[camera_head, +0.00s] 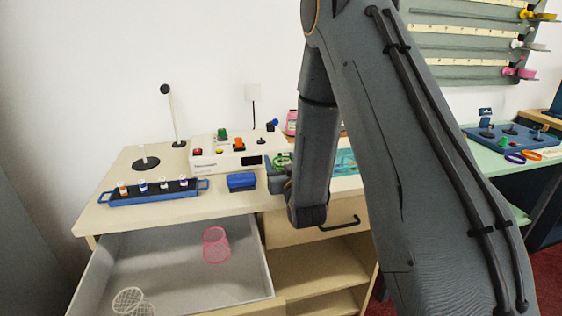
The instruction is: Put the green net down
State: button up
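A small green net-like thing (283,160) shows just above my gripper (277,180), over the back of the counter. It looks like the green net, but it is partly hidden by my gripper and arm. I cannot tell whether my gripper holds it or whether it rests on something behind. My gripper is small and dark here, beside my wrist, and its fingers are not clear. It is just right of a blue box (241,181).
An open drawer (180,250) below holds a pink net cup (216,245) and white nets (128,300). A blue rack of vials (155,192), a white box with coloured knobs (225,155) and a stand (146,163) occupy the counter. My arm hides its right part.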

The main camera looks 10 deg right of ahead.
jog(key=o, duration=0.3)
jog(key=shift+r, duration=0.1)
jog(key=shift+s, duration=0.2)
jog(key=s, duration=1.1)
jog(key=shift+s, duration=0.35)
